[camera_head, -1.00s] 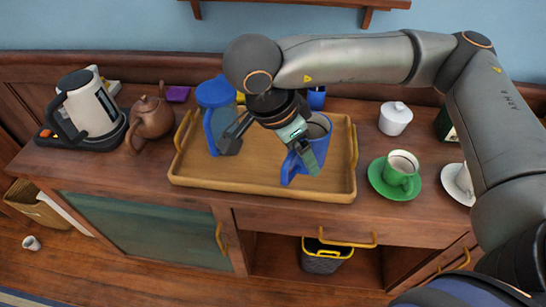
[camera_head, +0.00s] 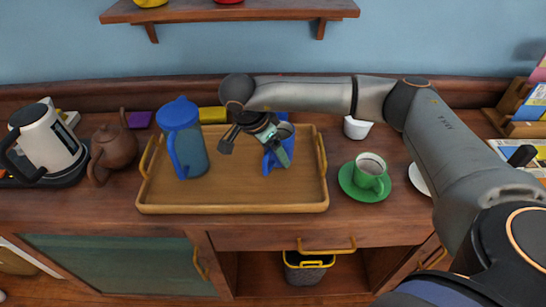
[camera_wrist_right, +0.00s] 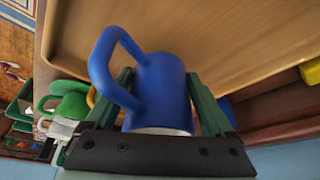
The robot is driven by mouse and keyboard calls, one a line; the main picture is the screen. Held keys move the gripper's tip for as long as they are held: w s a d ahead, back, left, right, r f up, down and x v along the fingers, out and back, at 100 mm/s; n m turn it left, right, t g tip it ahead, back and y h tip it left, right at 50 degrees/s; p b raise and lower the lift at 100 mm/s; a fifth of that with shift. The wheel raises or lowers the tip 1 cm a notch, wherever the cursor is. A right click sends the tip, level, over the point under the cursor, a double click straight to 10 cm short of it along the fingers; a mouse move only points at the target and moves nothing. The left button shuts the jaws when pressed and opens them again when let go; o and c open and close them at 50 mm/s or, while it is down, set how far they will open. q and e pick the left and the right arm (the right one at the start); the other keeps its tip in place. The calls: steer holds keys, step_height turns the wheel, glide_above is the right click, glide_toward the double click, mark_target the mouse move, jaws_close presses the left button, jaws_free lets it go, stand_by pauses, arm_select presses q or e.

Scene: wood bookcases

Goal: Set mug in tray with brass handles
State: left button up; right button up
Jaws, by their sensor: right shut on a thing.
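A blue mug (camera_head: 270,160) is in my right gripper (camera_head: 266,147), over the right half of the wooden tray with brass handles (camera_head: 232,208). The right wrist view shows the mug (camera_wrist_right: 163,88) between the two green fingers (camera_wrist_right: 165,100), its handle to the upper left. The tray floor (camera_wrist_right: 225,40) lies beyond it. I cannot tell whether the mug touches the tray. A blue lidded pitcher (camera_head: 183,140) stands in the tray's left half. My left gripper is out of view.
A brown teapot (camera_head: 115,150) and a kettle (camera_head: 45,140) stand left of the tray. A green cup (camera_head: 370,175) on a green saucer and a white pot (camera_head: 357,128) stand to the right. A wall shelf (camera_head: 230,12) hangs above. The tray's front middle is clear.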

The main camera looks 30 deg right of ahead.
mark_target(273, 159)
steer(key=shift+f, duration=1.5)
steer(key=o, duration=1.4)
steer(key=v, duration=1.2)
steer(key=shift+r, duration=0.2)
